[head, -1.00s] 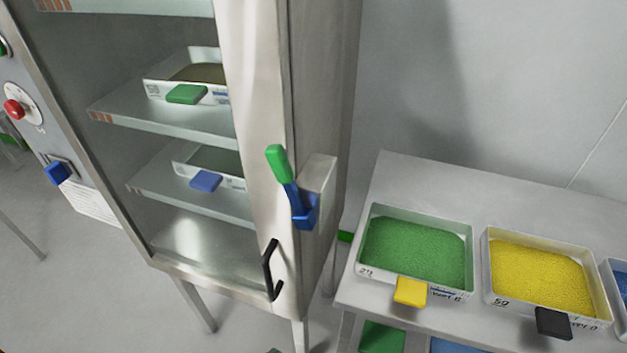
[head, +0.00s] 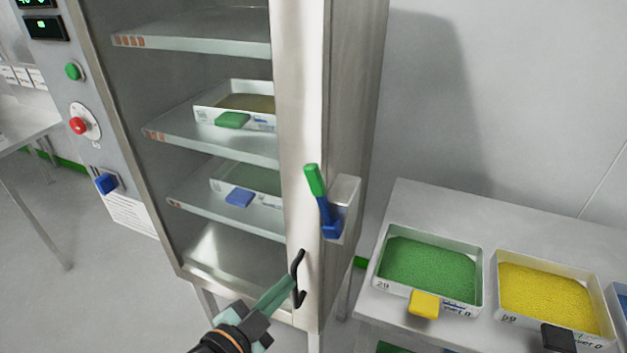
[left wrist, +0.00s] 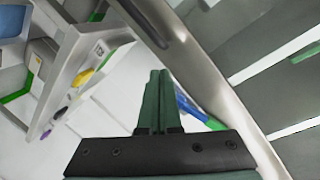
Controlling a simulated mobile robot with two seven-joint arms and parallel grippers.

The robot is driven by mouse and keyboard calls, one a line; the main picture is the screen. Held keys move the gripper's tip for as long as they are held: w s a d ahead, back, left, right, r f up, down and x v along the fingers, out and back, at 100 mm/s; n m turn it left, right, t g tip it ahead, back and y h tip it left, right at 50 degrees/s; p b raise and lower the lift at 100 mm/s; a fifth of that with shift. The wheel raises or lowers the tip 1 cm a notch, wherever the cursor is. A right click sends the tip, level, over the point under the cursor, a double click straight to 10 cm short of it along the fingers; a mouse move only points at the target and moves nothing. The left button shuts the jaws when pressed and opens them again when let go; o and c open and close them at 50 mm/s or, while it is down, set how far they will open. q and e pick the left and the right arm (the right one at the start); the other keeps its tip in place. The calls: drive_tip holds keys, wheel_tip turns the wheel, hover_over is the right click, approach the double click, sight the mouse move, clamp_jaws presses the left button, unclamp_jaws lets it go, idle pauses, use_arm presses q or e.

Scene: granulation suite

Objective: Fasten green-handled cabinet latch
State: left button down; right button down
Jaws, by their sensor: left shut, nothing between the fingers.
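The cabinet latch has a green handle (head: 314,180) on a blue lever (head: 328,218), mounted at a metal block (head: 343,205) on the cabinet's right front edge. The handle points up and leans slightly left. My left gripper (head: 291,284) is shut and empty, its teal fingers beside the black door handle (head: 299,277), below the latch. I cannot tell if they touch it. In the left wrist view the shut fingers (left wrist: 156,100) show, with the blue lever (left wrist: 190,108) and part of the green handle (left wrist: 214,124) just right of them. My right gripper is not in view.
The cabinet's shelves (head: 210,141) hold trays behind the door frame. At right a table (head: 440,205) carries a tray of green granules (head: 428,268) and one of yellow granules (head: 548,296). A red knob (head: 78,125) is on the left panel. Floor shows at lower left.

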use_arm(q)
wheel_tip(320, 180, up, 10)
drive_tip(key=d+m+t+h, duration=0.1)
drive_tip(key=d+m+h, duration=0.1)
drive_tip(key=m, duration=0.3)
drive_tip(key=m+h+p, duration=0.2)
drive_tip(key=m, duration=0.2)
approach(319, 189)
drive_tip(key=s+d+r, duration=0.2)
drive_tip(key=s+d, duration=0.1)
drive_tip(key=d, duration=0.1)
drive_tip(key=shift+w+a+t, duration=0.15)
drive_tip(key=shift+a+t, duration=0.05)
drive_tip(key=shift+t, duration=0.1)
drive_tip(key=w+d, duration=0.1)
drive_tip(key=w, duration=0.2)
drive_tip(key=w+d, duration=0.1)
drive_tip(key=w, duration=0.2)
drive_tip(key=w+d, duration=0.1)
drive_tip(key=w, duration=0.2)
drive_tip(key=shift+d, duration=0.15)
drive_tip(key=shift+w+a+f, duration=0.1)
drive_tip(key=shift+a+f, duration=0.05)
drive_tip(key=shift+a, duration=0.35)
